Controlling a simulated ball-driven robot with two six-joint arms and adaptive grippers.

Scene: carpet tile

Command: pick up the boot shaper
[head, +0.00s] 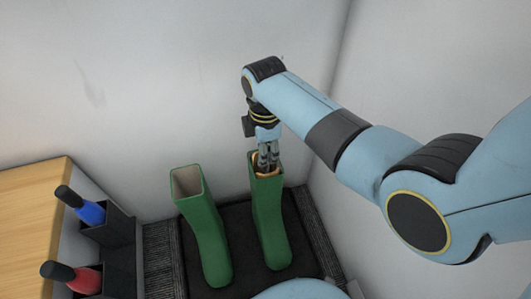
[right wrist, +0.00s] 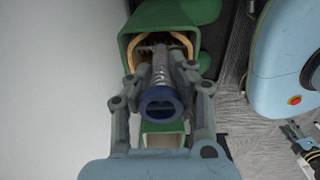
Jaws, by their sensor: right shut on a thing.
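The boot shaper has tan side pieces, a metal spring and a dark blue end knob (right wrist: 163,104). Its tan top (head: 260,172) shows in the mouth of the right-hand green boot (head: 270,225), with its lower part hidden inside. My right gripper (head: 268,168) is above that boot, shut on the boot shaper. In the right wrist view, its fingers (right wrist: 163,75) lie on both sides of the spring and knob. At that view's lower right edge, what looks like my left gripper (right wrist: 290,131) is small and cut off; its jaws are unclear.
A second green boot (head: 205,235) stands upright to the left, with its mouth empty. Both boots stand on a dark mat (head: 240,225). Dark holders with a blue-headed brush (head: 88,210) and a red one (head: 83,280) are beside a wooden surface (head: 30,220). White walls close the corner.

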